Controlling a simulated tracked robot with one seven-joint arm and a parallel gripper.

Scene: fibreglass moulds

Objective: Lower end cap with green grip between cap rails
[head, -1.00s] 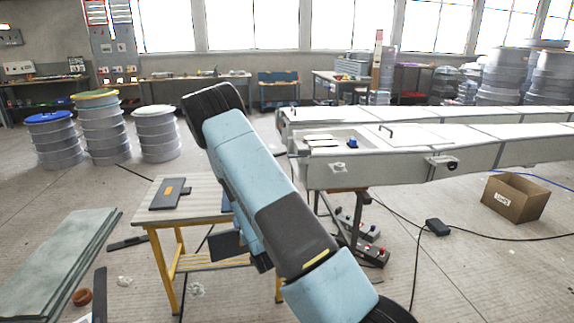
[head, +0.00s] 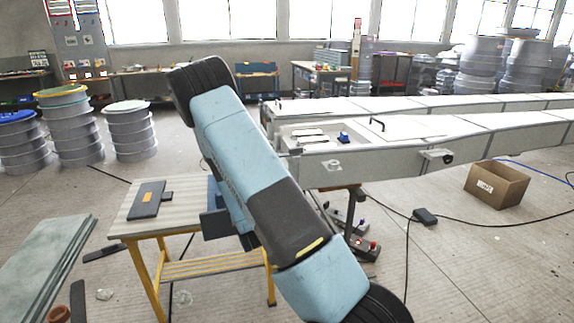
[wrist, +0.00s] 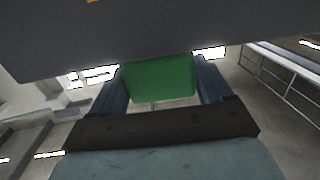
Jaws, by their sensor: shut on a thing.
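In the wrist view, my gripper (wrist: 160,88) is shut on a green grip (wrist: 158,72), with a blue finger on either side. The wide dark grey end cap (wrist: 150,35) spans the top of that view, beyond the grip. In the head view, my arm hides most of the gripper. A dark plate, apparently the held end cap (head: 216,224), shows left of my arm, beside the table. The near mould (head: 400,158) stands right of my arm, well apart from that plate. I cannot clearly make out the cap rails.
A yellow-legged table (head: 190,205) carries a dark plate with an orange mark (head: 147,199). Flat grey sheets (head: 45,262) lie at the left. A cardboard box (head: 497,185), a black block (head: 425,216) and cables lie on the floor at the right.

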